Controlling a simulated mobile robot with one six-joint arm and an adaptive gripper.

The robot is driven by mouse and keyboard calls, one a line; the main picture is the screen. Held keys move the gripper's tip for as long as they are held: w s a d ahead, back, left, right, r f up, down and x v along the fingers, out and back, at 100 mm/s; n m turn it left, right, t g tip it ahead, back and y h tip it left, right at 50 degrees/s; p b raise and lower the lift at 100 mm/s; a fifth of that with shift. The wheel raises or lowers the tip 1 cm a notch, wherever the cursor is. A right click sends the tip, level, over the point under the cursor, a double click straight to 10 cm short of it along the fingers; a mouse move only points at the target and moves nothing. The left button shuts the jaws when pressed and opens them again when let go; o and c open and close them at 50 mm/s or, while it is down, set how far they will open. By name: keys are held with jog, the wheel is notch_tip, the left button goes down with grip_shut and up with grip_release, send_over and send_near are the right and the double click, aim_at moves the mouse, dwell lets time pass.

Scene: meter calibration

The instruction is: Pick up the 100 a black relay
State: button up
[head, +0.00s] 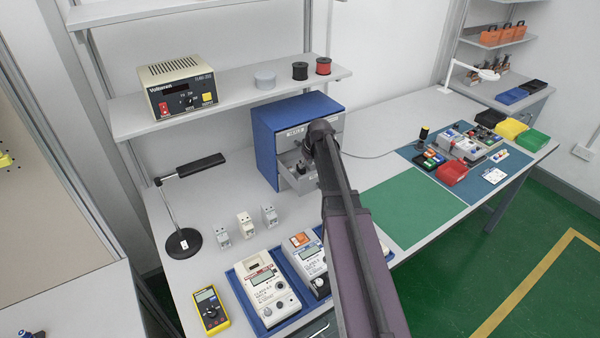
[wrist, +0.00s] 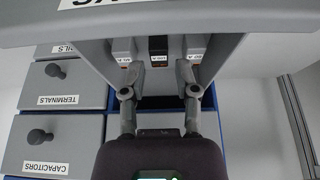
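A black relay (wrist: 158,46) with a small label stands in the open drawer in the wrist view, between a light grey relay on its left (wrist: 123,48) and another on its right (wrist: 195,45). Its label is too small to read surely. My gripper (wrist: 156,82) is open, its two fingers spread to either side of the black relay's line. No grip on it shows; I cannot tell whether the fingertips touch the grey relays. In the head view the open drawer (head: 287,159) juts from the blue cabinet (head: 264,152), and my arm hides most of the gripper.
Closed drawers labelled terminals (wrist: 62,84) and capacitors (wrist: 48,146) are at the left in the wrist view. In the head view, several small grey modules (head: 245,224), a desk lamp (head: 184,241) and a blue meter tray (head: 240,290) stand nearby. The green mat (head: 405,208) is bare.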

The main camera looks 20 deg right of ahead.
jog(key=shift+f, duration=0.15)
jog(key=shift+b+x, duration=2.35)
jog(key=shift+x, duration=0.15)
jog(key=shift+w, duration=0.15)
grip_shut()
